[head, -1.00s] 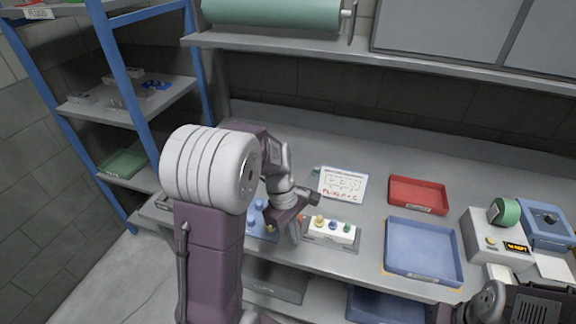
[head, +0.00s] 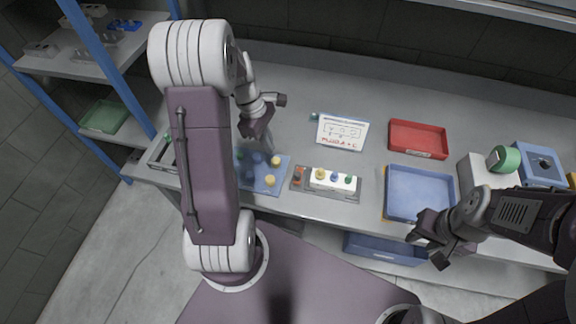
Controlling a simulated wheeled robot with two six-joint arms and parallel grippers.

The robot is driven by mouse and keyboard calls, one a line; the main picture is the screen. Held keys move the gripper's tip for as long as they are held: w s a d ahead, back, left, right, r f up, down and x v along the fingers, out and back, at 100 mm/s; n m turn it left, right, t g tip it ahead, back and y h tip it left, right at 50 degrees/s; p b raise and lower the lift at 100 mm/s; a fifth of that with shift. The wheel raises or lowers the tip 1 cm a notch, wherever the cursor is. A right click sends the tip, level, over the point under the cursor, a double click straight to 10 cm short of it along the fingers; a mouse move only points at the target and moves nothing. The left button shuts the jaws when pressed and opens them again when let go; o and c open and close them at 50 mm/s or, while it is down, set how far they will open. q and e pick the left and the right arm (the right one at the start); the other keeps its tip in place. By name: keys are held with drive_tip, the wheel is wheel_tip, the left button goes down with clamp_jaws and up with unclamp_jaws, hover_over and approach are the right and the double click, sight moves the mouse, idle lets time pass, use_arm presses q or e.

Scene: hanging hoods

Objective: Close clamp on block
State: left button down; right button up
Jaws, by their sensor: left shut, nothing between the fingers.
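A white block (head: 333,181) with yellow, blue and green plugs on top sits in a grey fixture (head: 345,194) near the bench's front edge. A small orange-red part, seemingly the clamp (head: 297,175), is at the fixture's left end; whether it is open or closed is too small to tell. My right gripper (head: 427,250) is open and empty, in front of the bench below the blue tray.
The blue plug board (head: 281,184) holds blue and yellow pegs. A white card (head: 342,133), red tray (head: 418,139) and blue tray (head: 420,194) lie behind and right. A grey device (head: 478,172) stands further right. The bench behind the card is clear.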

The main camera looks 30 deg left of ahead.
sight(299, 173)
use_arm(q)
drive_tip(key=x, duration=0.9)
drive_tip(key=shift+s+d, duration=0.1)
drive_tip(key=shift+s, duration=0.05)
drive_tip(key=d, duration=0.4)
drive_tip(key=shift+w+a, duration=0.1)
drive_tip(key=shift+w, duration=0.1)
drive_tip(key=shift+r+p, duration=0.1)
drive_tip(key=shift+p, duration=0.25)
